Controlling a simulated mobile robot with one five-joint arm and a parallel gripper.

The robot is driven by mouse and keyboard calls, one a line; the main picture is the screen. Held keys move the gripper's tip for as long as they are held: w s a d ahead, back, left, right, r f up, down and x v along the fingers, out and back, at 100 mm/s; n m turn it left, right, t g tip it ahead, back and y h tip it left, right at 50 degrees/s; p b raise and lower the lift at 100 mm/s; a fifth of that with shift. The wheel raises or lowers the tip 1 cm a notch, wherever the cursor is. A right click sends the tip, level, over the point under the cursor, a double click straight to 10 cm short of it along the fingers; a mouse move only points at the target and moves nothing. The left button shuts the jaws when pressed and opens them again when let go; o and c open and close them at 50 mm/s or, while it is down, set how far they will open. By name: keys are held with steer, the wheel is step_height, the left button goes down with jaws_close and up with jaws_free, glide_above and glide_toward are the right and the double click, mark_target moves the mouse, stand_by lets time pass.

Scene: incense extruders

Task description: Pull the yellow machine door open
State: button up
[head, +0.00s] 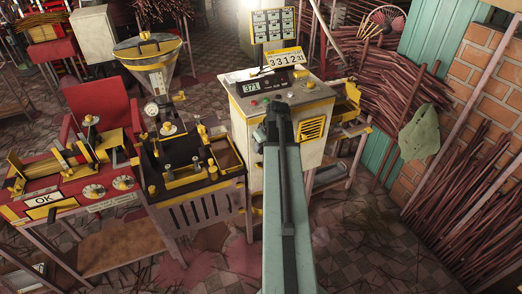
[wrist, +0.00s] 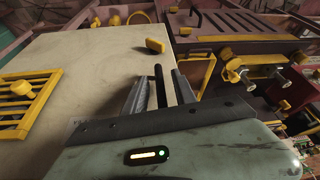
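The cream machine with yellow trim (head: 284,92) stands in the middle of the head view, with number displays on top and a yellow slatted vent (head: 312,129) on its front. In the wrist view its cream front panel (wrist: 85,80) fills the left, with the vent (wrist: 24,103) at the far left and a small yellow knob (wrist: 155,46) near the panel's right edge. My gripper (wrist: 158,86) is in front of the panel, just short of the knob in the picture. Its fingers are apart, with a dark rod showing between them. My arm hides part of the machine's front in the head view.
A dark machine with yellow trim (head: 185,158) stands close at left, and a red bench (head: 75,190) beyond it. A side table (head: 340,135) adjoins the cream machine's right. Sticks line the right wall. Tiled floor (head: 365,240) is open at front right.

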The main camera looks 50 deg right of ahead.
jaws_close()
stand_by(1.4)
